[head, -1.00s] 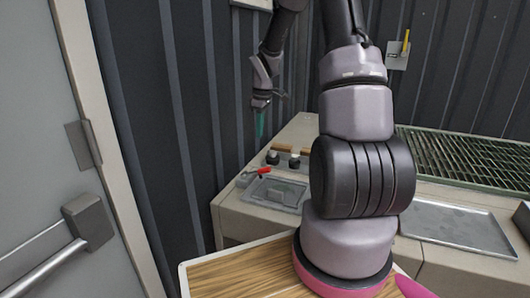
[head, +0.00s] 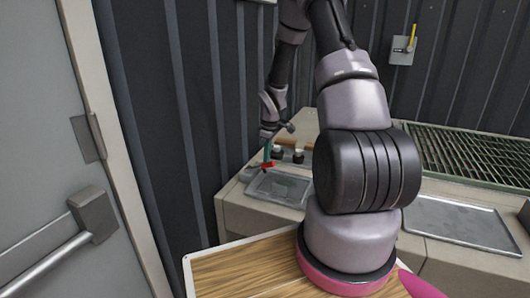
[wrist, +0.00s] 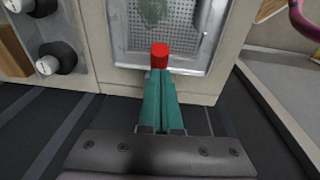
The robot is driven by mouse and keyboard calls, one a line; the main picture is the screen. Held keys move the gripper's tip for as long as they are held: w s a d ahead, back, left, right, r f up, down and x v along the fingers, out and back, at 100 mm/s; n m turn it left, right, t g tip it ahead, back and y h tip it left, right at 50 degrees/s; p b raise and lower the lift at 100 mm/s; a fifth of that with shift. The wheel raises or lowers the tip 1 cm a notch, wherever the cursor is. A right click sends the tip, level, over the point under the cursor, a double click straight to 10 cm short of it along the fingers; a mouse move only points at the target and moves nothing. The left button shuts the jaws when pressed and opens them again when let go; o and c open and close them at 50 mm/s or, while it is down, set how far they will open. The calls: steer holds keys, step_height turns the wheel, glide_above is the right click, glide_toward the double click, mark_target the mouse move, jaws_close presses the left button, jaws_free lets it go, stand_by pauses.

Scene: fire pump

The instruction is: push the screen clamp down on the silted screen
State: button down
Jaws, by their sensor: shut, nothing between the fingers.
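The screen clamp's red end (head: 267,164) stands at the left side of the silted screen's frame. It also shows in the wrist view as a red cap (wrist: 160,50). The silted screen (wrist: 185,20) is a mesh in a pale metal frame with greyish-green silt on it; in the head view it is a grey panel (head: 280,187) on the bench. My gripper (head: 267,150) has teal fingers, shut and empty, right above the red end. In the wrist view the fingertips (wrist: 160,75) are at the red cap; I cannot tell if they touch. The clamp's lower part is hidden.
Dark knobs (wrist: 55,58) sit beside the screen. An empty metal tray (head: 460,224) and a green grating (head: 470,155) lie to the right on the bench. A dark corrugated wall (head: 225,100) stands close behind my gripper. A grey door (head: 45,130) is at the left.

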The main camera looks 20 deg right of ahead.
mark_target(274, 163)
steer(key=shift+s+d+f, duration=0.35)
steer(key=shift+f, duration=0.4)
steer(key=shift+s+d+f, duration=0.3)
steer(key=shift+s+f, duration=0.1)
steer(key=shift+f, duration=0.3)
steer(key=shift+s+d+f, duration=0.35)
steer(key=shift+f, duration=0.4)
